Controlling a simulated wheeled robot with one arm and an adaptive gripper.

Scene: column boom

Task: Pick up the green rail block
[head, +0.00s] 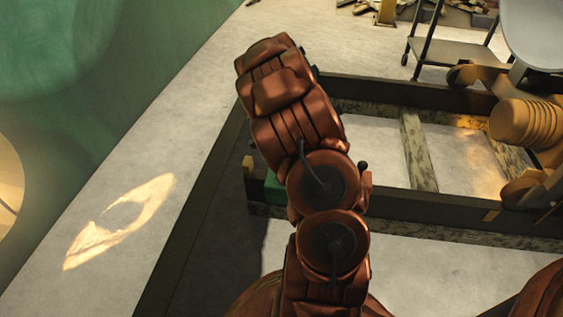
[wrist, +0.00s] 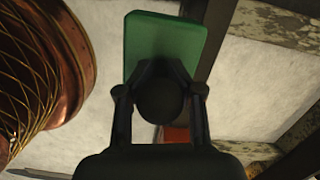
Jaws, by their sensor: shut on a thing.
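The green rail block (wrist: 165,38) shows in the wrist view at the top middle, just past my fingertips. My gripper (wrist: 160,90) is shut on it, with a dark finger on each side and a dark round shape between them. Where the fingers touch the block is partly hidden by this shape. In the head view a small part of the green block (head: 274,187) shows left of my arm, beside the dark rail frame. My arm hides the rest of it and my gripper there. I cannot tell whether the block is clear of its support.
A dark rail frame (head: 420,207) with stone-like crossbars (head: 418,150) lies on the pale floor around my arm. Yellow-brown machinery (head: 525,122) stands at the right. A wheeled cart (head: 455,52) is at the back right. Bare floor (head: 185,130) lies to the left.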

